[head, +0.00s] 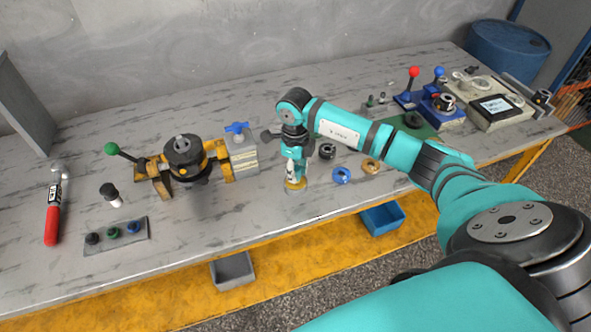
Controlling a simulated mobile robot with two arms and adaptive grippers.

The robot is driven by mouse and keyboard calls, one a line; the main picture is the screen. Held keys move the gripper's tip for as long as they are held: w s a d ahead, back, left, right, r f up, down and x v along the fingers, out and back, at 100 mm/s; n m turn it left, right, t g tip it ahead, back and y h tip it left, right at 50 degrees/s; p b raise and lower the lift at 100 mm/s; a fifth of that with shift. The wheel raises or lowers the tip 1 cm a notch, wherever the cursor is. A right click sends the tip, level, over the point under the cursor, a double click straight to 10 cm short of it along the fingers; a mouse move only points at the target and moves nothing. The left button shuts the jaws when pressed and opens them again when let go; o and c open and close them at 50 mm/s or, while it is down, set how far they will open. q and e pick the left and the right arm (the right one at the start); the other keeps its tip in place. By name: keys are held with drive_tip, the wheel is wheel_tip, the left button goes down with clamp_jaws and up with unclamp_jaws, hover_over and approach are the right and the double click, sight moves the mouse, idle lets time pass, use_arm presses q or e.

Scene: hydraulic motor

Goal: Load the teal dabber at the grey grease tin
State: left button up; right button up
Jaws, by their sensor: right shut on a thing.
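My right gripper (293,163) comes in from the right and points down over the middle of the bench. It is shut on a small, slim thing, probably the teal dabber, which is mostly hidden by the fingers. Directly below the fingertips is a small round tin (295,187) with a yellowish top and a greyish side, probably the grey grease tin. The held thing's lower end is at the tin's top; I cannot tell whether it touches the grease. My left gripper is not in view.
A dark pump-like motor (184,158) in a yellow fixture stands to the left. A plate with knobs (116,236) and a red-handled tool (53,217) lie farther left. A black ring (327,151), blue ring (342,176) and orange ring (371,166) lie right of the tin.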

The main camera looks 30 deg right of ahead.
sight(296, 168)
drive_tip(key=shift+r+p, duration=1.85)
drive_tip(key=shift+r, duration=1.4)
